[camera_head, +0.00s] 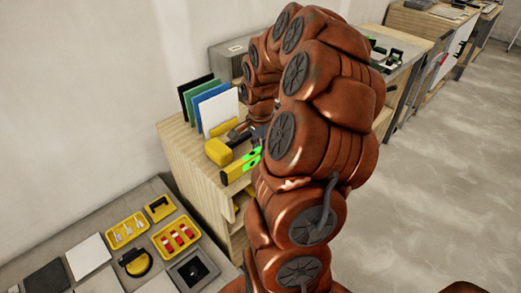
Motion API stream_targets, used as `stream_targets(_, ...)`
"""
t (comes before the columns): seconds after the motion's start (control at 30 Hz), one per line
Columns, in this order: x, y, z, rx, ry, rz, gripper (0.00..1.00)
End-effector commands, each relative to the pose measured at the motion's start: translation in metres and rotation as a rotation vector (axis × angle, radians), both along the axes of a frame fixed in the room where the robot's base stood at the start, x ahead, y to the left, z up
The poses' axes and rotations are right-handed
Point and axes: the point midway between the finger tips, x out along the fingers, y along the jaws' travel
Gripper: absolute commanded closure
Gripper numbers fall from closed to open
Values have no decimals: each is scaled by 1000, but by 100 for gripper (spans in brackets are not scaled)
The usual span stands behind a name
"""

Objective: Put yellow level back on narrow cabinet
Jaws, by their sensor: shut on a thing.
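The yellow level (236,168) with bright green parts is at the front right edge of the narrow wooden cabinet (178,148). My gripper (257,143) is at the level's upper right end, shut on it and partly hidden behind my brown arm. The level is tilted in the picture. I cannot tell whether it touches the cabinet top or is held just above it.
A yellow and black tool (218,151) lies beside the level. Upright coloured panels (213,104) stand behind it on the cabinet. A lower grey surface (60,235) at left holds yellow trays (176,236) and tiles. Open floor (445,150) lies to the right.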

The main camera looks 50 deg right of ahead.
Motion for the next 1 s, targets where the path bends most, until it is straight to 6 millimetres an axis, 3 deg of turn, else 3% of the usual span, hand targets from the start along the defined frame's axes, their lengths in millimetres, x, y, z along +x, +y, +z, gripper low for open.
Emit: stream_targets(1.0,0,0,-5,0,0,0,100)
